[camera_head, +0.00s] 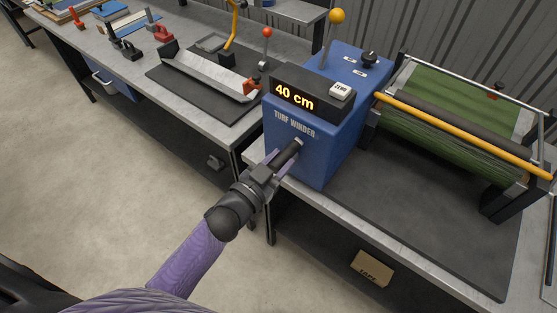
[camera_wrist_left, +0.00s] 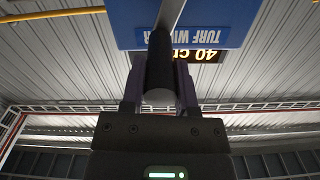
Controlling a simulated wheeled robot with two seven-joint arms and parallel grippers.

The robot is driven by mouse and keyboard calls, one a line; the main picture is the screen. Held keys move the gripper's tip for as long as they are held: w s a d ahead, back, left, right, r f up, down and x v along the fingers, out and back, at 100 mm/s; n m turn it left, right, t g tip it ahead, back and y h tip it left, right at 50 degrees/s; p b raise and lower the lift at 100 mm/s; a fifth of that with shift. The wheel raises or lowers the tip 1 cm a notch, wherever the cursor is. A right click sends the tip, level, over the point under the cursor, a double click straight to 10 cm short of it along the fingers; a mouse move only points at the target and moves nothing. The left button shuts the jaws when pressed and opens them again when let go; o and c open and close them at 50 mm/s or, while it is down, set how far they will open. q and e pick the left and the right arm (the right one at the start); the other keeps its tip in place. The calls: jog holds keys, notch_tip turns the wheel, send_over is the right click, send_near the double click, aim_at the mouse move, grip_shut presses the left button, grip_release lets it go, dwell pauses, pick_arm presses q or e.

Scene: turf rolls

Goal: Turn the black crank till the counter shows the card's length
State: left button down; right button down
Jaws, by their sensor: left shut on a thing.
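The blue turf winder (camera_head: 310,130) stands on the near bench, and its counter (camera_head: 295,96) reads 40 cm in orange digits. The black crank handle (camera_head: 291,150) sticks out from the winder's front face, below the lettering. My left gripper (camera_head: 277,163) is shut on this handle. In the left wrist view the black handle (camera_wrist_left: 160,62) lies between my two fingers, with a grey crank arm (camera_wrist_left: 170,12) beyond it. The counter (camera_wrist_left: 196,54) shows upside down there. I cannot make out a card with a length in either view. My right gripper is not in view.
A green turf roll (camera_head: 450,100) with a yellow bar (camera_head: 460,135) is right of the winder. A yellow-knobbed lever (camera_head: 337,16) and a white ZERO button (camera_head: 341,90) are on the winder. A tape box (camera_head: 372,268) lies below. Open floor is at left.

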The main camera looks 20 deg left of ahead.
pick_arm(q)
jog(key=s+d+f+m+b, duration=0.1)
jog(key=d+f+m+b, duration=0.3)
jog(key=m, duration=0.3)
jog(key=shift+s+d+f+m, duration=0.35)
jog(key=shift+s+f+m, duration=0.05)
jog(key=shift+f, duration=0.05)
dwell(0.4)
jog(key=shift+c, duration=1.8)
grip_release()
jog(key=v, duration=1)
